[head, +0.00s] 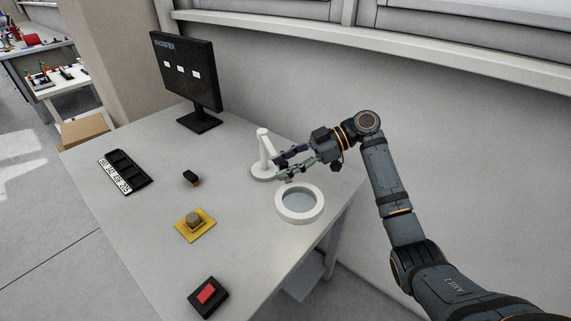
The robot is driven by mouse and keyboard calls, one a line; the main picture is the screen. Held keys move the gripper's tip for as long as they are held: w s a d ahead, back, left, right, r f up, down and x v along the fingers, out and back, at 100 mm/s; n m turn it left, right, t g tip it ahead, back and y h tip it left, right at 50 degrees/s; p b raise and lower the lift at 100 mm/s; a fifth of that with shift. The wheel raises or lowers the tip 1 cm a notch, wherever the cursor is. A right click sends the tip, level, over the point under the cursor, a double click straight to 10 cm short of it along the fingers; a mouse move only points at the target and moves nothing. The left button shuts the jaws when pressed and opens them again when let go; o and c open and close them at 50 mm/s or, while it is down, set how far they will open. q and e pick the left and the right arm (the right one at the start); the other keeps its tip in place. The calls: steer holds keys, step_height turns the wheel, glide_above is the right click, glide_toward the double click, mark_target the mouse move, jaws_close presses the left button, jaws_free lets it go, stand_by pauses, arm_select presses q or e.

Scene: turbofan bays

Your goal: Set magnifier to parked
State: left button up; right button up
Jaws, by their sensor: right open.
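The magnifier is a white stand (264,158) with a round base, a post and a white ring lens (300,204). The lens shows in front of the stand and to its right, near the right edge of the table. My right gripper (281,168) is open beside the stand's post, above the gap between the base and the ring. Its fingers point left; I cannot tell whether they touch the post. The joint between post and lens is partly hidden by the gripper. My left gripper is not in view.
A monitor (187,70) stands at the table's back. A black labelled tray (124,172), a small black object (190,178), a yellow plate with a knob (195,223) and a red switch (208,293) sit on the table (130,235). A wall is behind.

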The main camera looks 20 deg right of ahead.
steer(key=v, duration=1.2)
steer(key=shift+f, duration=0.15)
